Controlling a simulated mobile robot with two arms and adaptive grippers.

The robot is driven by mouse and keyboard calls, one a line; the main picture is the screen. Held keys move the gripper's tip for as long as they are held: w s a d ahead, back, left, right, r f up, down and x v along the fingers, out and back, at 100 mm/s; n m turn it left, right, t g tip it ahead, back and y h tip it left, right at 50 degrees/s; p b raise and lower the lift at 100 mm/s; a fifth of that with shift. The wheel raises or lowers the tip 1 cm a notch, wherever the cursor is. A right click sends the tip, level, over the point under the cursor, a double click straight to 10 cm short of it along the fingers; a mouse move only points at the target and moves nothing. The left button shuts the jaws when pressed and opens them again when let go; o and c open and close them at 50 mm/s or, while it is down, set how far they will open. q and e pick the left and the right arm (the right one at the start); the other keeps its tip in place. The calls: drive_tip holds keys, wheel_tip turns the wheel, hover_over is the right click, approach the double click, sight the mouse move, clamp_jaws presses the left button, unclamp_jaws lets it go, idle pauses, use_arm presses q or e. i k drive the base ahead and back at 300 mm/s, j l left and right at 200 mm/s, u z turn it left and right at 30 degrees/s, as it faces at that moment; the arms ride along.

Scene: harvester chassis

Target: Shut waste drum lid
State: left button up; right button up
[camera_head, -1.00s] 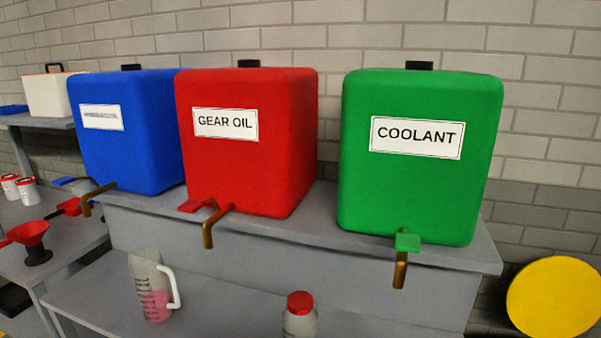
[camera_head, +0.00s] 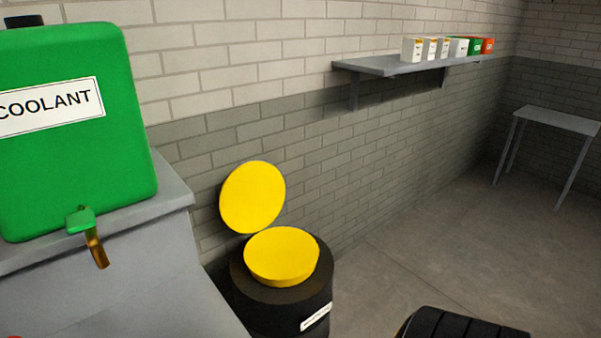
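The waste drum (camera_head: 252,299) is a dark, round drum standing on the floor by the wall, right of the shelf unit. A white label, too small to read, is on its front. A thick yellow round piece (camera_head: 282,258) sits on its top. The yellow disc-shaped lid (camera_head: 252,197) stands raised and tilted behind it, near the wall, so the lid is open. Neither of my grippers is in view.
The green coolant tank (camera_head: 75,150) with its tap stands on a grey shelf unit (camera_head: 150,275) to the left. A wall shelf (camera_head: 385,66) holds several small boxes. A black ribbed object (camera_head: 455,325) is at the bottom edge. Open floor lies to the right, before a small table (camera_head: 560,119).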

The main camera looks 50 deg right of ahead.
sight(253, 197)
drive_tip(key=z, duration=1.55)
